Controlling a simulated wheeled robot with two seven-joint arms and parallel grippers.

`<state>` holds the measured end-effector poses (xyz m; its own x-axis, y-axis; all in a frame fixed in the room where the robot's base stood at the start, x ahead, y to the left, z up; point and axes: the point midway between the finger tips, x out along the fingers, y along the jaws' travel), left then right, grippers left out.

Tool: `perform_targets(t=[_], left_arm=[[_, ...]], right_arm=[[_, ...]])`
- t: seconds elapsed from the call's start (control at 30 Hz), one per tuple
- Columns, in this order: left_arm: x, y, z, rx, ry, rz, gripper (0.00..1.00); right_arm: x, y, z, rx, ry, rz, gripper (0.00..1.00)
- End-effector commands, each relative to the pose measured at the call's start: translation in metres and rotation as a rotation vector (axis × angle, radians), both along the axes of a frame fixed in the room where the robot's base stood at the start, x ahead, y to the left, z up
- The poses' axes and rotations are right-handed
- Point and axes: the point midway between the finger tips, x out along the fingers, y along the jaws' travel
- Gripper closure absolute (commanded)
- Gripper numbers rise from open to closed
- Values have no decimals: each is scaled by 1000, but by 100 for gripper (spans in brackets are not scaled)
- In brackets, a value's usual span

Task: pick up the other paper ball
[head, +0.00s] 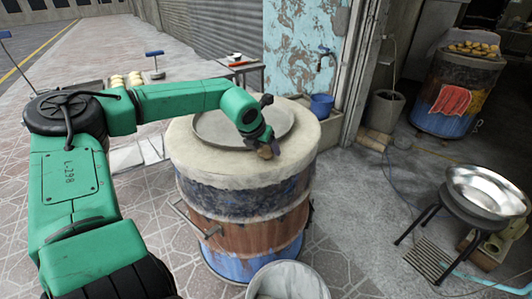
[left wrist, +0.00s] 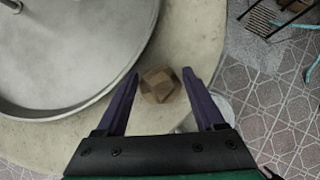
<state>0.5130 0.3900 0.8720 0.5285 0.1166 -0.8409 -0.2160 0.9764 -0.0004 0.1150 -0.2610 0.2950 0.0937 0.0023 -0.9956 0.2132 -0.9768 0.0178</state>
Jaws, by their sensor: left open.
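A brown, many-sided paper ball (left wrist: 157,86) lies on the pale rim of the barrel oven, close to the round metal lid, in the left wrist view. In the head view the paper ball (head: 265,152) is a small brown shape at the tip of my left gripper (head: 258,142). In the left wrist view my left gripper (left wrist: 161,98) is open, its two dark fingers on either side of the ball with gaps beside it. The barrel oven (head: 243,209) stands in front of me. My right gripper is not in view.
The metal lid (head: 217,132) covers the oven's top. A lined bin (head: 288,281) stands at the oven's near side. A metal basin (head: 486,190) sits on a stool at right. A blue bucket (head: 322,105) and a low table (head: 228,74) are behind the oven.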

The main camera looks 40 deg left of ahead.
Motion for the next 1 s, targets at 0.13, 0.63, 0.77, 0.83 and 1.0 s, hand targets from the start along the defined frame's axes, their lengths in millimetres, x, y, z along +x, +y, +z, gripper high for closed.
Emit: perform_targets(t=[0.13,0.63,0.77,0.83,1.0], left_arm=[[0,0,0,0,1,0,76],[0,0,0,0,1,0,100],[0,0,1,0,1,0,100],[0,0,3,1,0,1,100],[1,0,25,2,-4,1,100]], right_arm=[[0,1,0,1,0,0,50],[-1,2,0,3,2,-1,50],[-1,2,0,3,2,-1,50],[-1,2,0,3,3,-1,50],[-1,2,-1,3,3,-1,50]])
